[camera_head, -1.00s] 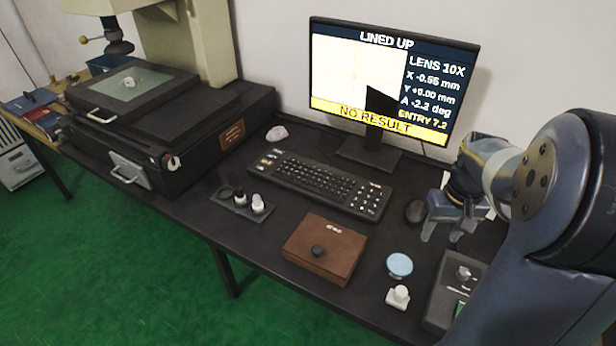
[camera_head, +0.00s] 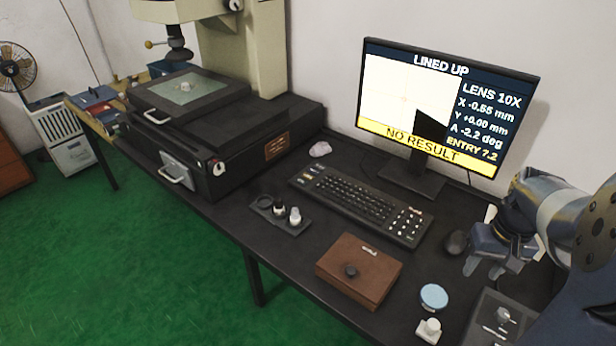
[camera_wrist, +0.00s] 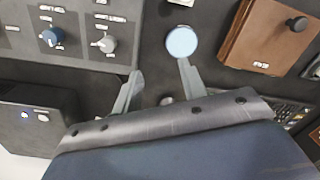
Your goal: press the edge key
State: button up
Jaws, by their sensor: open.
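The keyboard (camera_head: 360,203) lies on the dark bench in front of the monitor. A few of its keys at the upper left are coloured, but I cannot read which one is the edge key. The monitor (camera_head: 440,105) reads "LINED UP" and "NO RESULT". My gripper (camera_head: 488,266) is open and empty above the bench, right of the keyboard and near the mouse (camera_head: 456,243). In the wrist view my gripper (camera_wrist: 158,90) shows two spread fingers, with part of the keyboard (camera_wrist: 285,108) at the lower right, partly hidden by the gripper body.
A brown box (camera_head: 358,270) with a black knob, a light blue disc (camera_head: 434,297) and a white knobbed block (camera_head: 429,330) stand in front of the keyboard. A small tray (camera_head: 280,216) is left of it. The measuring machine (camera_head: 215,150) fills the bench's left end.

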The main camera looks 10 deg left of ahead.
grip_shut()
dwell(1.4)
